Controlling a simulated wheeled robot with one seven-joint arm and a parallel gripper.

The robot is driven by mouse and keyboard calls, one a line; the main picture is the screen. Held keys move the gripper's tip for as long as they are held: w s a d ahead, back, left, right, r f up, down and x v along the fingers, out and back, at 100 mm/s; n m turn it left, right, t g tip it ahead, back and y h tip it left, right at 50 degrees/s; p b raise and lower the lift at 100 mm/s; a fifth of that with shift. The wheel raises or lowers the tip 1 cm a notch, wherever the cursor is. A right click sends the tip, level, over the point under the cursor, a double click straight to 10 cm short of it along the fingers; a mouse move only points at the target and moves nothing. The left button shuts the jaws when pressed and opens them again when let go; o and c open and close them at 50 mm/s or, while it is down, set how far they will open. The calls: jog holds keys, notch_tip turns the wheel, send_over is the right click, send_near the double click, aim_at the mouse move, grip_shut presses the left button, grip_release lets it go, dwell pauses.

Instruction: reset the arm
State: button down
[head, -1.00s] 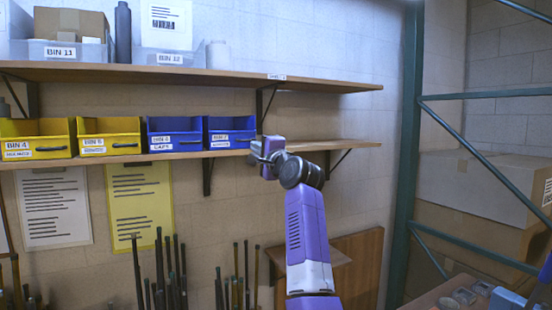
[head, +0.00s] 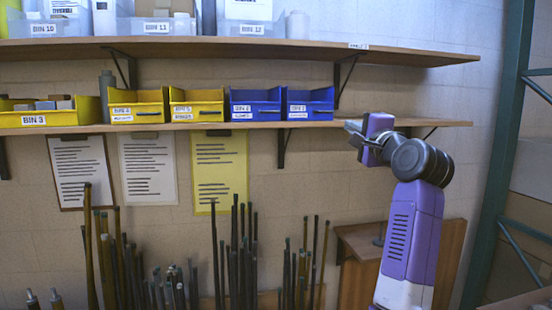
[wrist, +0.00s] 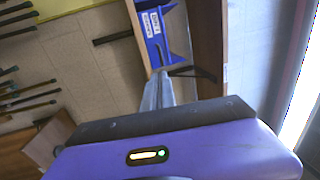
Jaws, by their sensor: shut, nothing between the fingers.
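My gripper (head: 353,128) is at the end of my purple arm, at the right of the head view, held up near the right part of the lower shelf. Its fingers point left, toward the blue bins. In the wrist view the fingers (wrist: 158,92) are together with nothing between them. A blue bin (wrist: 152,35) lies beyond the fingertips in that view. It also shows in the head view, as the right one of two blue bins (head: 310,105). I cannot tell whether the gripper touches the shelf.
The lower shelf (head: 430,123) holds yellow and blue bins, and the upper shelf (head: 420,57) holds clear bins. Several dark rods (head: 235,255) stand below. Sheets (head: 148,170) hang on the wall. A green rack post (head: 500,150) stands at the right.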

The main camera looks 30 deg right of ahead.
jog(key=s+r+n+t+h, duration=0.2)
jog(key=s+r+n+h, duration=0.1)
jog(key=s+h, duration=0.1)
jog(key=s+a+f+n+y, duration=0.1)
jog(key=s+a+f+n, duration=0.35)
jog(key=f, duration=0.65)
jog(key=s+a+f+n+y, duration=0.2)
jog(key=s+a+f+n, duration=0.3)
jog(key=f, duration=0.5)
jog(key=s+a+f+n+y, duration=0.1)
jog(key=s+a+f+n, duration=0.45)
jog(key=f, duration=0.55)
jog(key=s+a+f+n+g+y, duration=0.1)
jog(key=s+a+f, duration=0.3)
jog(key=s, duration=0.6)
jog(key=s+a+f+n+g+y, duration=0.1)
jog(key=s+a+f, duration=0.4)
jog(key=s, duration=0.6)
jog(key=s+a+f+n+g+y, duration=0.1)
jog(key=s+a+f+g+y, duration=0.2)
jog(key=s+f, duration=0.5)
jog(key=s+a+g, duration=0.1)
jog(key=s+a, duration=0.1)
jog(key=s, duration=0.1)
jog(key=shift+s+g, duration=0.25)
jog(key=shift+g, duration=0.05)
